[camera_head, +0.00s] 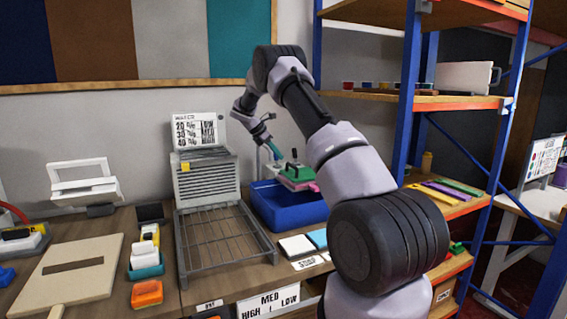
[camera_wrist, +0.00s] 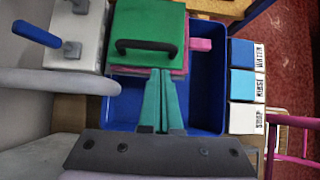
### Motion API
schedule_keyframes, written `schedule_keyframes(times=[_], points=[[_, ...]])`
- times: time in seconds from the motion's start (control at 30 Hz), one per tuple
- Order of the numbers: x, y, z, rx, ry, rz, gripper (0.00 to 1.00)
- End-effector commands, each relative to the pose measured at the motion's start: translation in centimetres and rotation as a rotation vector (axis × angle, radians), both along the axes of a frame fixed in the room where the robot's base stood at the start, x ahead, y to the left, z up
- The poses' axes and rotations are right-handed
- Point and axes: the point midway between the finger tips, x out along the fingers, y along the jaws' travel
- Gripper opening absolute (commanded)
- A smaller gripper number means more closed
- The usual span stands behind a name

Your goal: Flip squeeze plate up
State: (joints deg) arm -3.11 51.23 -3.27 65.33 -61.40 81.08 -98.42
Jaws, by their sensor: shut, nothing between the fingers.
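The squeeze plate is a green plate (camera_head: 296,173) with a black handle, lying at the blue tub (camera_head: 290,207). In the wrist view the green plate (camera_wrist: 150,22) shows at the top, with its black handle (camera_wrist: 146,46) on its near side. My gripper (camera_wrist: 163,72) has teal fingers, shut together and empty, with the tips just below the handle in the picture. In the head view my gripper (camera_head: 275,153) is beside the plate. Whether the fingers touch it I cannot tell.
Labelled blue and white pads (camera_wrist: 243,85) lie right of the tub. A wire rack (camera_head: 220,240) stands left of the tub. The blue-posted shelf (camera_head: 408,95) rises at the right.

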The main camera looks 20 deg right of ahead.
Motion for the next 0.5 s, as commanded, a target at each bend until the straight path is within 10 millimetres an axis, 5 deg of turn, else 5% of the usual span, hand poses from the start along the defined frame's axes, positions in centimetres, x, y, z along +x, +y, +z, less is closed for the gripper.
schedule_keyframes(times=[0.5], points=[[0.1, -5.1, -6.6, 0.0, 0.002, -0.001, 0.0]])
